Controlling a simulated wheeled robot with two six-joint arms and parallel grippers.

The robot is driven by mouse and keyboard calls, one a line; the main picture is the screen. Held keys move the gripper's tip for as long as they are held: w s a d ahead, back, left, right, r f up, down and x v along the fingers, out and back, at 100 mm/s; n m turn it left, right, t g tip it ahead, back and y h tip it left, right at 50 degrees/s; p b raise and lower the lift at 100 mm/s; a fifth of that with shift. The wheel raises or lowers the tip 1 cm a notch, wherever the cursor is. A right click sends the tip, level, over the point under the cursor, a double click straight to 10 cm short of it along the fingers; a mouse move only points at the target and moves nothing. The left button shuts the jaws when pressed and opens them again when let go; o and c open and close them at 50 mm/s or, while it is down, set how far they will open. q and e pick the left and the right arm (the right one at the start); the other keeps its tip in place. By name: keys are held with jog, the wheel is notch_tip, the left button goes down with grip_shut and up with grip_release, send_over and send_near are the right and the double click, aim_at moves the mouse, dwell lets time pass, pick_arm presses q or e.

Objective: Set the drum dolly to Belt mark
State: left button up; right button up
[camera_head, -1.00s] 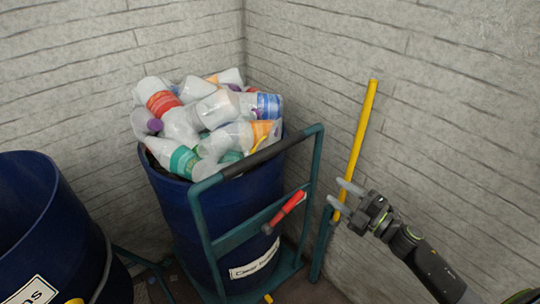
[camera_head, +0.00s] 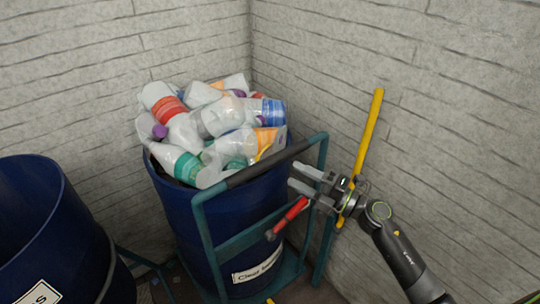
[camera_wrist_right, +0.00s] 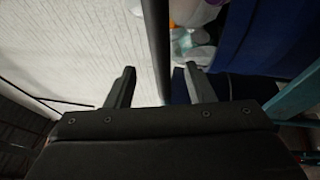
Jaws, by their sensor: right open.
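The drum dolly (camera_head: 205,231) is a teal frame with a push handle that has a black grip (camera_head: 265,165). It carries a blue drum (camera_head: 178,208) heaped with clear bottles and bearing a white label. My right gripper (camera_head: 302,180) is open at the right end of the handle, its fingers pointing left toward the grip. In the right wrist view the dark grip bar (camera_wrist_right: 155,50) runs between the two open fingers (camera_wrist_right: 159,88); contact cannot be told. A red lever (camera_head: 290,215) sits on the dolly frame below the handle. My left gripper is not in view.
Another blue drum (camera_head: 55,225) with a label stands at the left. A yellow pole (camera_head: 369,130) leans near the right wall (camera_head: 450,120). Grey walls (camera_head: 70,80) meet in a corner close behind the dolly. No belt mark is visible.

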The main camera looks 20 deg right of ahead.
aim_at(270, 162)
jog(key=p+x, duration=0.1)
jog(key=x, duration=0.7)
jog(key=shift+w+a+p, duration=0.25)
jog(key=shift+p, duration=0.15)
grip_shut()
